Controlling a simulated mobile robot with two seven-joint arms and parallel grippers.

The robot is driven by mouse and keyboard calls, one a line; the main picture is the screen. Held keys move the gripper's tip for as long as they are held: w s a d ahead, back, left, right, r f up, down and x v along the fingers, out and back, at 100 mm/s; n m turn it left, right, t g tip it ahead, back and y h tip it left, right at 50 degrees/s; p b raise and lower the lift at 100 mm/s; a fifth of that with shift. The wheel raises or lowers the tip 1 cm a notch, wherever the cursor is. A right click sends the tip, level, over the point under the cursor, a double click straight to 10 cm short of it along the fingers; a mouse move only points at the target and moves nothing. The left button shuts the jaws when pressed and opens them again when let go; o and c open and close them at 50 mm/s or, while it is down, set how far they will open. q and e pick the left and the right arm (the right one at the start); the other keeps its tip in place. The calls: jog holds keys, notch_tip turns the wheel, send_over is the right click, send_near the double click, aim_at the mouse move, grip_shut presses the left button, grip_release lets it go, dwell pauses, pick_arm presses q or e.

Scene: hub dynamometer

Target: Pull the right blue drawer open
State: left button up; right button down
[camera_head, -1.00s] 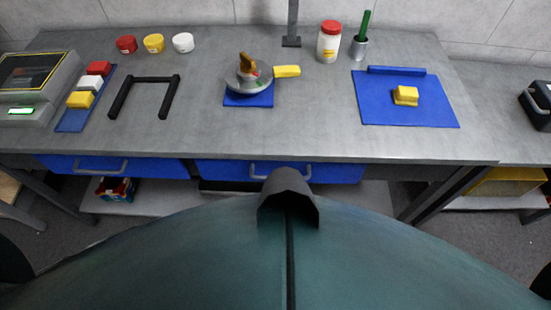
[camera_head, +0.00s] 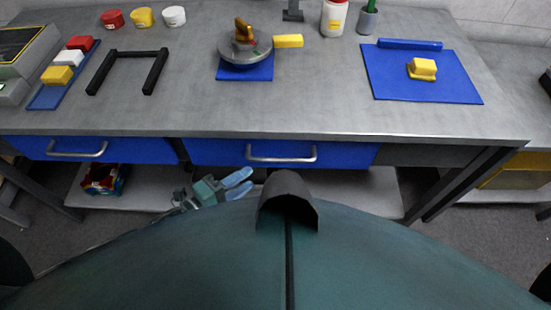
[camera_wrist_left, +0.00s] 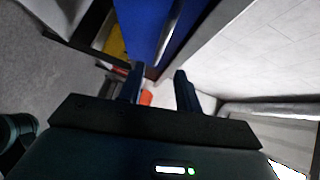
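The right blue drawer (camera_head: 350,155) sits under the front edge of the workbench, with a grey bar handle (camera_head: 282,158) on its front. It looks shut. My left gripper (camera_head: 246,182) is below and a little left of that handle in the head view, apart from it. Its two fingers are spread with nothing between them. In the left wrist view the open gripper (camera_wrist_left: 158,74) shows a gap between its fingers, with a blue panel (camera_wrist_left: 150,25) ahead; I cannot tell which drawer this is. My right gripper is not in view.
The left blue drawer (camera_head: 130,151) with its own handle is beside the right one. A low shelf (camera_head: 355,190) and a red-and-blue box (camera_head: 103,180) are below. The grey bench top (camera_head: 200,110) carries several items. A bench leg (camera_head: 465,182) stands at right.

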aim_at(276, 158)
pick_arm(q)
jog(key=x, duration=1)
jog(key=shift+w+d, duration=0.15)
jog(key=shift+w, duration=0.05)
grip_shut()
